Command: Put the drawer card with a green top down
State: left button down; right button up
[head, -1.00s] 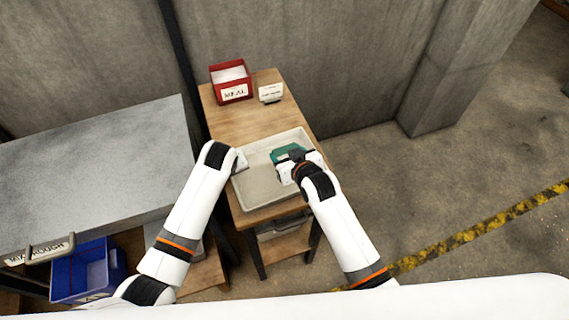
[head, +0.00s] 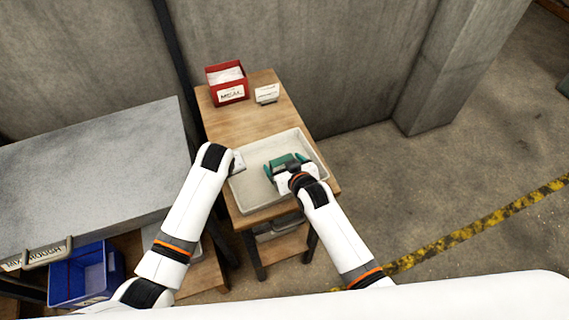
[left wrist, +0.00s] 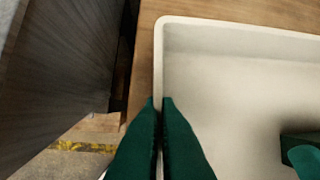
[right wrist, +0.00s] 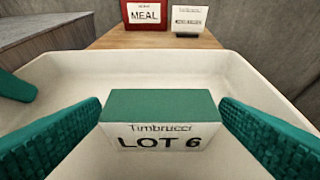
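The drawer card (right wrist: 157,135) has a green top and a pale front reading "Timbrucci LOT 6". In the right wrist view it sits upright and square between the green fingers of my right gripper (right wrist: 160,112), which press close on both its sides. In the head view the right gripper (head: 287,168) and card are inside the pale tray (head: 256,206). I cannot tell whether the card touches the tray floor. My left gripper (left wrist: 160,100) is shut and empty at the tray's left rim. Part of a dark green block shows at the right edge of the left wrist view.
The tray stands on a wooden table (head: 222,118). A red bin marked MEAL (head: 228,82) and a small white card (head: 266,94) stand behind it. A grey cabinet (head: 90,175) and a blue bin (head: 85,275) are at left. The tray's left part is clear.

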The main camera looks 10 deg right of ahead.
jog(key=shift+s+r, duration=0.1)
jog(key=shift+r, duration=0.1)
jog(key=v, duration=1.2)
jog(key=shift+f, duration=0.1)
pick_arm(q)
jog(key=c, duration=1.6)
grip_release()
